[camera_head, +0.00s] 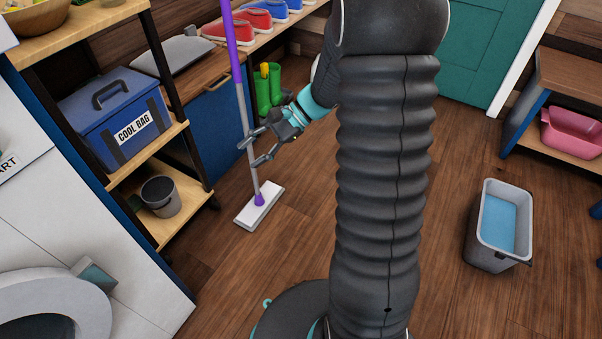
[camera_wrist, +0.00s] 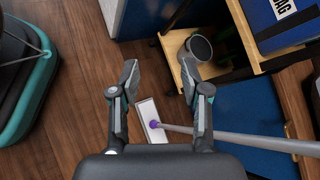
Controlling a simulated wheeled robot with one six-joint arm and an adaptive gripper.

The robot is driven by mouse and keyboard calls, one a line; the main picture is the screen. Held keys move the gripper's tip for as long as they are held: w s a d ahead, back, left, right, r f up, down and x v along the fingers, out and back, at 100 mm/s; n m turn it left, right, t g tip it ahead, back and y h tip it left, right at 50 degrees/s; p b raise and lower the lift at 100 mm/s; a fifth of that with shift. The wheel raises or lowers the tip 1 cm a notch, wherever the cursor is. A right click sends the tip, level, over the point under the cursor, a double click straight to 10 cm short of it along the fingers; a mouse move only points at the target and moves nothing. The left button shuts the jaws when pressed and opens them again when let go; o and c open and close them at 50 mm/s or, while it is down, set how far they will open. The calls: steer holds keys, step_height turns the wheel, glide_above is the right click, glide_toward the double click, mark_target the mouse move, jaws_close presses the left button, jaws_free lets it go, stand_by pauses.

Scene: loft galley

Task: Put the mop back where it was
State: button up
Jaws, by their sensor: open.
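The mop has a purple upper handle (camera_head: 232,45), a grey lower pole (camera_head: 246,128) and a white head (camera_head: 259,207) flat on the floor. It stands nearly upright beside the shelf unit; its top is out of frame. My gripper (camera_head: 249,152) is open at the lower pole, its fingertips close to it. In the wrist view the open fingers (camera_wrist: 159,75) are spread, and the mop head (camera_wrist: 147,112) lies beyond and between them. The pole (camera_wrist: 250,137) runs right from there, past the right finger. I cannot tell whether it touches a finger.
The shelf unit (camera_head: 190,190) holds a blue cool bag (camera_head: 115,115) and a dark bucket (camera_head: 160,196). Green boots (camera_head: 268,90) stand behind the gripper. A grey bucket with blue inside (camera_head: 497,225) stands at right. A pink basin (camera_head: 571,133) is on a low shelf. The middle floor is clear.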

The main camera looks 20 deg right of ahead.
steer(key=s+d+r+n+t+h, duration=0.1)
steer(key=s+r+n+h, duration=0.4)
steer(key=s, duration=0.5)
steer(key=s+d+r+n+t+h, duration=0.2)
steer(key=s+r+n+t+h, duration=0.2)
steer(key=s, duration=0.7)
steer(key=shift+r+n+h, duration=1.2)
steer(key=shift+r+n, duration=0.4)
steer(key=shift+r, duration=0.1)
step_height(320, 180, up, 4)
steer(key=p, duration=0.3)
steer(key=shift+f+p, duration=0.25)
steer(key=shift+p, duration=0.05)
